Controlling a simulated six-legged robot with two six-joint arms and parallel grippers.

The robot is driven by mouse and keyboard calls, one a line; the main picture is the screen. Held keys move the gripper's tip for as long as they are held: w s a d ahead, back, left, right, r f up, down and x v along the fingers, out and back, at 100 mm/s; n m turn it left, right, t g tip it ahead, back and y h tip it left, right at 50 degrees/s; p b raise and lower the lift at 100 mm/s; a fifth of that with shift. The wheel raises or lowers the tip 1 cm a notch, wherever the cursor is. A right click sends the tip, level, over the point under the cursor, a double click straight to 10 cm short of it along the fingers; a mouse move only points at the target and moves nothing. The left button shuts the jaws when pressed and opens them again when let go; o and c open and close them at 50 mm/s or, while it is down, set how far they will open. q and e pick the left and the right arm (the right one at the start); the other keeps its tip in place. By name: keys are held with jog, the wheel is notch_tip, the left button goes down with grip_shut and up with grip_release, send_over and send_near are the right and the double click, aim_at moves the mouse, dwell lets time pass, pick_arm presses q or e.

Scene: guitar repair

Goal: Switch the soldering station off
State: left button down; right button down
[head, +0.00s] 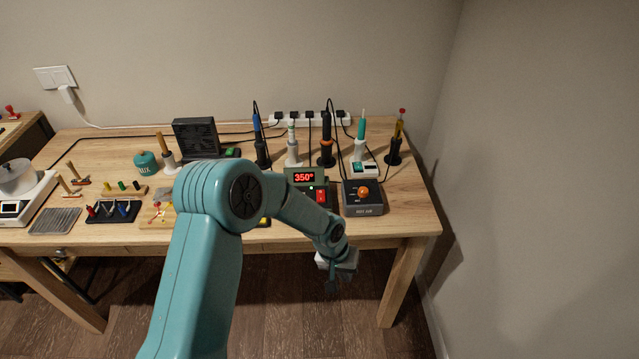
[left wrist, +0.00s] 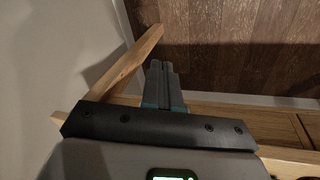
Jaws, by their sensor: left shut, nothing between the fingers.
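The soldering station (head: 304,178) stands near the front of the bench, right of centre, in the head view. Its display shows 350° in lit red digits, and a small green light glows below it. A red switch (head: 320,196) is on its right front part. My left arm covers the station's lower left. My left gripper (head: 335,284) is in front of the bench edge and below the top, apart from the station. In the left wrist view its fingers (left wrist: 162,82) are together and empty, with floor behind them. My right gripper is not in view.
A dark box with an orange knob (head: 363,193) sits just right of the station. Several tools in upright holders stand behind, with a power strip (head: 309,118) at the wall. A bench leg (head: 400,285) is right of my gripper. The floor (head: 300,320) in front is clear.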

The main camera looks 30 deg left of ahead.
pick_arm(q)
jog(key=w+a+r+n+y, duration=0.1)
jog(key=w+a+r, duration=0.2)
jog(key=w+r, duration=0.15)
jog(key=w+a+r+y, duration=0.1)
jog(key=w+a+r, duration=0.2)
jog(key=r, duration=0.3)
notch_tip(320, 180, up, 14)
jog(key=n+t+y+p, duration=0.1)
jog(key=n+y+p, duration=0.1)
jog(key=n+y, duration=0.1)
send_over(319, 192)
jog(key=s+d, duration=0.3)
jog(key=s, duration=0.1)
jog(key=shift+s+a+f, duration=0.15)
jog(key=x, duration=0.4)
jog(key=p+x, duration=0.1)
jog(key=x, duration=0.4)
jog(key=p+x, duration=0.1)
jog(key=x, duration=0.3)
jog(key=shift+d+f, duration=0.3)
jog(key=shift+f, duration=0.3)
